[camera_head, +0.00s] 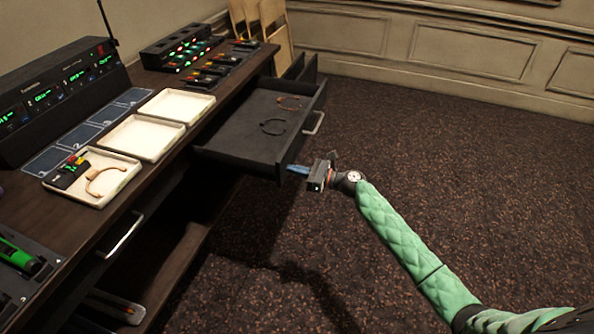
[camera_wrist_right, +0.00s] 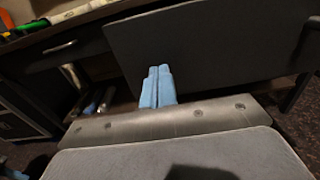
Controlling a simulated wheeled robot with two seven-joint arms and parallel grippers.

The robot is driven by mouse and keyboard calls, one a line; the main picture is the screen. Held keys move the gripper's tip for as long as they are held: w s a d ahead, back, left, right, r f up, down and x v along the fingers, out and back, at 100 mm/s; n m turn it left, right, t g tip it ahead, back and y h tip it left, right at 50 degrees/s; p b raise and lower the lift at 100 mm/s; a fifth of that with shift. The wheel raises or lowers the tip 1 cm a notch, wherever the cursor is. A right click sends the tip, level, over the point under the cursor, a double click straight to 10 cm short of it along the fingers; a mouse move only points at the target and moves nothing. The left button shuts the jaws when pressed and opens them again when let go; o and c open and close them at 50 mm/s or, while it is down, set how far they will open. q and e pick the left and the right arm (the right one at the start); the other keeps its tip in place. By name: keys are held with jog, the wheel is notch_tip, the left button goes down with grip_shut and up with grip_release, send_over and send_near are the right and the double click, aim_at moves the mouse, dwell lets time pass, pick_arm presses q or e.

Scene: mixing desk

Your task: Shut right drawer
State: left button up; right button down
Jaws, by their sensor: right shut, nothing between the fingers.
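My left gripper is not in view.
The wooden desk (camera_head: 140,192) holds white trays (camera_head: 144,137), one with a small device and a looped item, plus a rack unit (camera_head: 62,95) and a mixer (camera_head: 182,48). Another drawer handle (camera_head: 121,236) is at the near left. Open carpet (camera_head: 470,170) lies to the right.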

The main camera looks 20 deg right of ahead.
aim_at(206, 149)
jog(key=shift+a, duration=0.1)
